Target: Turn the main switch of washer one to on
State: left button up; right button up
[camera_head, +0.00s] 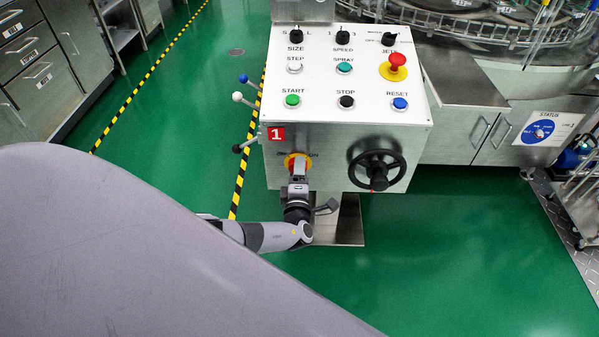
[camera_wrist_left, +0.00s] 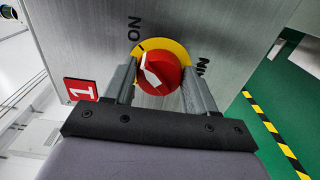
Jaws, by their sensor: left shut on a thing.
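The main switch (camera_head: 290,159) is a red knob on a yellow disc, low on the front of the white control box marked with a red 1 (camera_head: 276,133). My left gripper (camera_head: 298,174) reaches it from below and in front. In the left wrist view the red knob (camera_wrist_left: 162,75) sits between the two fingers of my left gripper (camera_wrist_left: 160,80), which is shut on it. A white mark on the knob slants up and left, toward the ON lettering (camera_wrist_left: 134,32). My right gripper is not in view.
A black handwheel (camera_head: 378,170) is close to the right of the switch. Levers with blue, white and black knobs (camera_head: 238,97) stick out from the box's left side. Buttons and a red emergency stop (camera_head: 397,60) are on the top panel. Green floor is open on the left.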

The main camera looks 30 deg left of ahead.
pick_arm(q)
jog(key=o, duration=1)
jog(key=p+v, duration=0.3)
jog(key=v, duration=0.4)
jog(key=shift+s, duration=0.1)
